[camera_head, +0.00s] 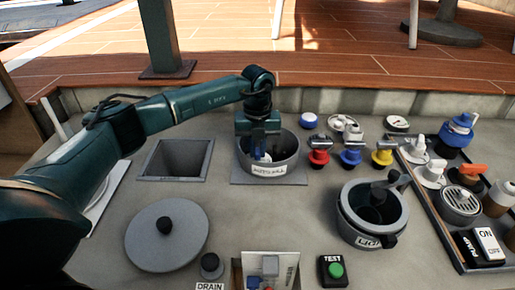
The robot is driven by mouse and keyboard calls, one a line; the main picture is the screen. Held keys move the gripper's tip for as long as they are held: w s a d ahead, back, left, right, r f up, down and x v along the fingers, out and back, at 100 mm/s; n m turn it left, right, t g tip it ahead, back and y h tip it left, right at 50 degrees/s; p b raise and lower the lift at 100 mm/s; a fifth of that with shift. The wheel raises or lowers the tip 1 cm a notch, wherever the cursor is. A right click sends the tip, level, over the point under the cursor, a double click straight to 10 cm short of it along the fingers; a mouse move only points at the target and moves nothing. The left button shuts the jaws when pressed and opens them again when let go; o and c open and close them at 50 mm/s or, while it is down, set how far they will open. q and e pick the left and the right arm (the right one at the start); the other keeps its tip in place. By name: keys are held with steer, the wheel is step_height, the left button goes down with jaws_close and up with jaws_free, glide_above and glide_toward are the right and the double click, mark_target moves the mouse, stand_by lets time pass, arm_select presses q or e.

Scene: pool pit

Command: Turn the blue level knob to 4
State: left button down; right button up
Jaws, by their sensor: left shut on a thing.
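My left gripper (262,143) points down into a grey round pot (286,165) that has a white label on its front. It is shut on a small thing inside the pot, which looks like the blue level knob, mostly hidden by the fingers. Some white and blue shows at the fingertips. I cannot read any scale or the number the knob points to. My right gripper is not in view.
A square open pit (207,163) and a round grey lid (167,235) lie to the left. A green TEST button (336,270) is in front.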

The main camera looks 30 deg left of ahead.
mark_target(257, 151)
arm_select(q)
steer(key=m, duration=0.6)
steer(key=shift+m+b, duration=0.3)
steer(key=shift+b, duration=0.05)
stand_by(0.4)
steer(key=c, duration=1.4)
jaws_free()
step_height(257, 151, up, 13)
steer(key=shift+r+b, duration=0.15)
steer(key=shift+b, duration=0.3)
